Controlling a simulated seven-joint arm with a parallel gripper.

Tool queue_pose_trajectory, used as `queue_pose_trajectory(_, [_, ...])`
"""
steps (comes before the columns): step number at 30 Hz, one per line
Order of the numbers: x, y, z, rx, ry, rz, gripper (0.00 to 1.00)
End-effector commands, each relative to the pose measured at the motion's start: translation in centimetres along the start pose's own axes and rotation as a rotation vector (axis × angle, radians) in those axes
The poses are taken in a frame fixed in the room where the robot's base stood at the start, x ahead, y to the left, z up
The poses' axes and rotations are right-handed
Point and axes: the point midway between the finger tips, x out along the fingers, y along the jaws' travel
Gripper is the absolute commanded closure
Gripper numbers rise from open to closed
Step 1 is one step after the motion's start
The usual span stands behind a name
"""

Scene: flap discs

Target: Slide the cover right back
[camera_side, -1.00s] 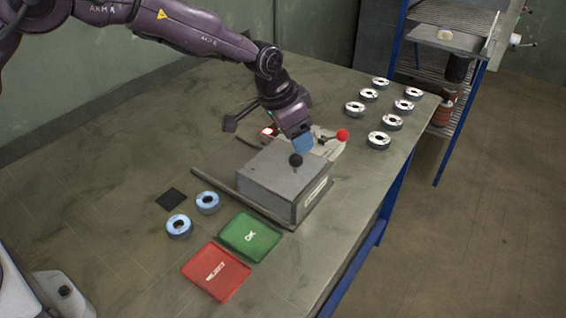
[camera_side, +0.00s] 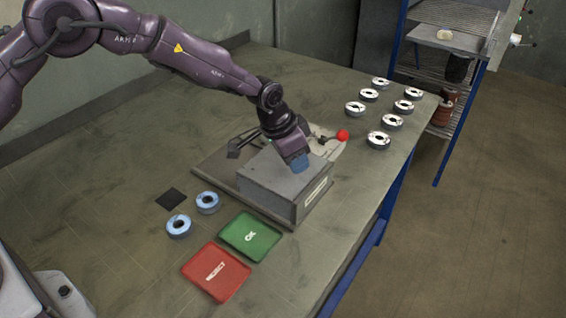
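The cover (camera_side: 270,187) is a grey box with a pale label on its right-hand side. It sits on a dark base plate (camera_side: 212,168) on the table. My gripper (camera_side: 301,165), with blue fingers, points down at the top of the cover near its back right part. The black knob on top of the cover is hidden behind my gripper. I cannot tell whether the fingers are around the knob, or whether they are open or shut.
A red-knobbed lever (camera_side: 342,136) stands behind the cover. A green OK tray (camera_side: 250,236) and a red REJECT tray (camera_side: 215,272) lie in front. Two blue-topped discs (camera_side: 207,203) and a black pad (camera_side: 171,199) are at left; several discs (camera_side: 379,140) stand at back right.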

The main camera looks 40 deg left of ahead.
Motion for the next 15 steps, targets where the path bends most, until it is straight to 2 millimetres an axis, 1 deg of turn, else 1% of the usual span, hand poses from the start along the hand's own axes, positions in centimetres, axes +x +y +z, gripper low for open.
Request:
queue_pose_trajectory(7, [-0.1,-0.2,0.1,-0.001,0.0,-0.001,0.79])
queue_pose_trajectory(15, [-0.4,-1.9,0.9,-0.003,0.0,-0.002,0.79])
